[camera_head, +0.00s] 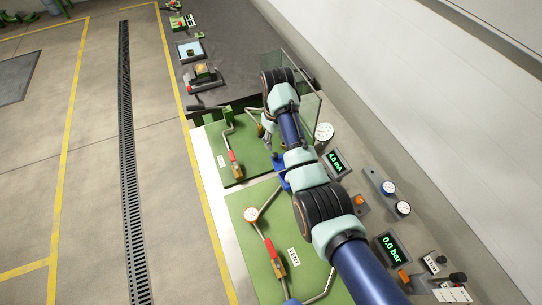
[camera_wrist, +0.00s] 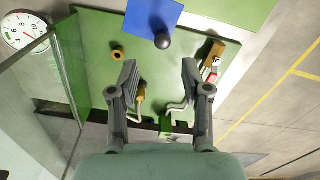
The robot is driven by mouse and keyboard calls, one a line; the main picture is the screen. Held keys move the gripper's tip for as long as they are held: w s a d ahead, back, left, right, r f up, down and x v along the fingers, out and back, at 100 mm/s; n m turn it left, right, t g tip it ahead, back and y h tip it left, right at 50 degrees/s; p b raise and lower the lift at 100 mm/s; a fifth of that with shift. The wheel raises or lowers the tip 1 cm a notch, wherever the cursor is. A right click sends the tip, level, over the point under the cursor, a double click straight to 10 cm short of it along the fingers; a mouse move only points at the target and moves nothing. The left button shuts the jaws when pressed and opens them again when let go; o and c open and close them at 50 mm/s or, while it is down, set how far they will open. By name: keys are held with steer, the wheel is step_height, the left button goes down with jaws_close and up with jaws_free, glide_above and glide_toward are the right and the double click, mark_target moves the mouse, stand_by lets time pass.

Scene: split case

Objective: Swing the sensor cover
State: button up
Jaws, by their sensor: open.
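A flat blue plate (camera_wrist: 152,15), which looks like the sensor cover, is at the top edge of the wrist view, partly cut off. A dark round knob (camera_wrist: 163,41) is at its near edge. My gripper (camera_wrist: 160,75) is open, with nothing seen between its fingers. The knob appears just beyond the fingertips and apart from them in the picture; the depth gap is hard to tell. In the head view, blue parts (camera_head: 284,183) show beside my arm, which hides much of this spot.
A green panel (camera_wrist: 95,40) carries a brass fitting (camera_wrist: 118,53) and bent pipes with a red-handled valve (camera_head: 235,157). A clear pane (camera_wrist: 38,65) stands beside my gripper near a round gauge (camera_wrist: 22,31). Lit displays (camera_head: 336,162) line the right side. Open floor lies left.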

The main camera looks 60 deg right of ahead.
mark_target(274, 154)
steer(key=shift+a, duration=0.1)
step_height(274, 154, down, 8)
steer(key=shift+a+r+b, duration=0.1)
steer(key=shift+b, duration=0.45)
jaws_close()
